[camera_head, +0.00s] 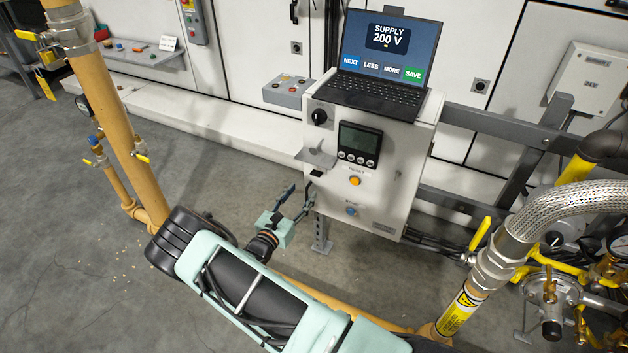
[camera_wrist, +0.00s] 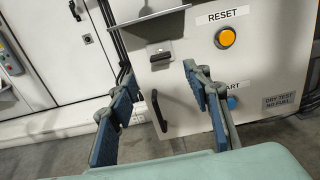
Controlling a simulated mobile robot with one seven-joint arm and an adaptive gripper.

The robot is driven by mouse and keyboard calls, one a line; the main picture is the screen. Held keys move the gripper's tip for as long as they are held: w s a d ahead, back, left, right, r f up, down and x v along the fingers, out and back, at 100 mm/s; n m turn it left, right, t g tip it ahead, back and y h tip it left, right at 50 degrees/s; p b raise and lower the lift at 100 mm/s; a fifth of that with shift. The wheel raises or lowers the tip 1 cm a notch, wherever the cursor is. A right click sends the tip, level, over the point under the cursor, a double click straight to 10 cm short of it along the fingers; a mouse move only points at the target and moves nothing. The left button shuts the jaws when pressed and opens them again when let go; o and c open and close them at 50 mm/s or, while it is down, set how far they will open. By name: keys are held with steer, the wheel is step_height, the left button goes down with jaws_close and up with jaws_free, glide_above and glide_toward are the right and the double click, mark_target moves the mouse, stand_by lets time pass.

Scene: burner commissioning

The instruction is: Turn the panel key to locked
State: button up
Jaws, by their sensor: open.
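A light-grey control panel (camera_head: 400,165) stands ahead, and it fills much of the wrist view (camera_wrist: 255,70). In the wrist view, a small dark fitting with a metal piece (camera_wrist: 160,52) sits on its face, left of the orange RESET button and under a grey plate. It looks like the key switch, but I cannot tell its setting. A black handle-shaped part (camera_wrist: 158,112) hangs below it. My gripper (camera_head: 298,190) is open and empty, below and left of the panel face. In the wrist view, its blue-padded fingers (camera_wrist: 157,74) are spread either side of the black part, apart from the fitting.
The orange RESET button (camera_head: 355,181) and blue button (camera_head: 352,211) are right of my fingers. A grey plate (camera_head: 316,157) juts out above them. A black knob (camera_head: 320,116) and display (camera_head: 359,143) sit higher. A laptop (camera_head: 385,65) rests on top. Pipes flank both sides.

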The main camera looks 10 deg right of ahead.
mark_target(315, 176)
steer(key=b+x, duration=0.1)
steer(key=x, duration=0.7)
steer(key=shift+w+d+b, duration=0.2)
steer(key=shift+b, duration=0.15)
steer(key=c, duration=1.2)
steer(key=shift+o, duration=0.2)
steer(key=shift+n, duration=8.9)
